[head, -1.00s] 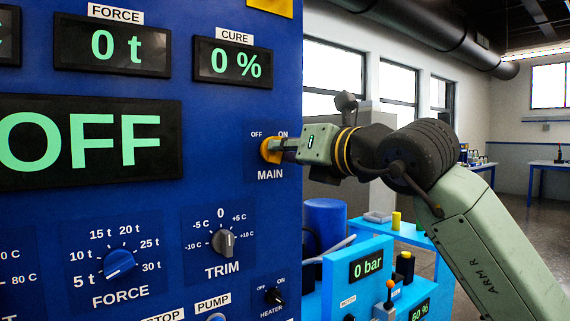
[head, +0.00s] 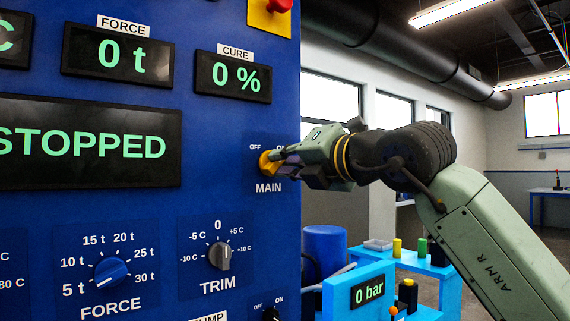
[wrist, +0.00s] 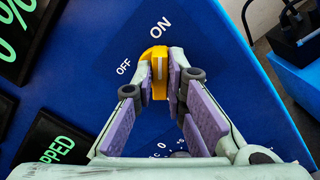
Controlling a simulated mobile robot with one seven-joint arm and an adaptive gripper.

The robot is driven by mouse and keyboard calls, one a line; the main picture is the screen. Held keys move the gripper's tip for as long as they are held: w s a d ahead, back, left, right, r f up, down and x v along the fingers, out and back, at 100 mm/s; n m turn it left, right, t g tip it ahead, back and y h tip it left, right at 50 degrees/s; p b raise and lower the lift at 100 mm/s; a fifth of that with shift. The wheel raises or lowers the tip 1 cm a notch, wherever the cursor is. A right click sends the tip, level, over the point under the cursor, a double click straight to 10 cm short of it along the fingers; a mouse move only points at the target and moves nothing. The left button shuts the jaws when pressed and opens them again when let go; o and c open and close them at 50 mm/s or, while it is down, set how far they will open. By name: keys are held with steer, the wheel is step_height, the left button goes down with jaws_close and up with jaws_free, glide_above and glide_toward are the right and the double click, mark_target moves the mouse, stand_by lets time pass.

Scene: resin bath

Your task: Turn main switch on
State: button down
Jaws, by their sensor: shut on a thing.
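The main switch is a yellow knob (head: 266,165) above the MAIN label on the blue panel, with OFF and ON marked above it. In the wrist view the knob (wrist: 154,56) has a white line that points toward the ON mark. My gripper (head: 278,157) is shut on the knob, one finger on each side, as the wrist view also shows (wrist: 160,78). The fingers hide part of the knob in the head view. The large display (head: 85,146) reads STOPPED.
The FORCE knob (head: 111,273) and TRIM knob (head: 220,256) sit below on the panel. A red button (head: 279,5) on a yellow plate is above. A light blue unit (head: 345,290) showing 0 bar stands to the right, below my arm.

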steer(key=c, duration=1.6)
jaws_free()
steer(key=shift+c, duration=0.2)
steer(key=v, duration=1.2)
steer(key=shift+s, duration=0.1)
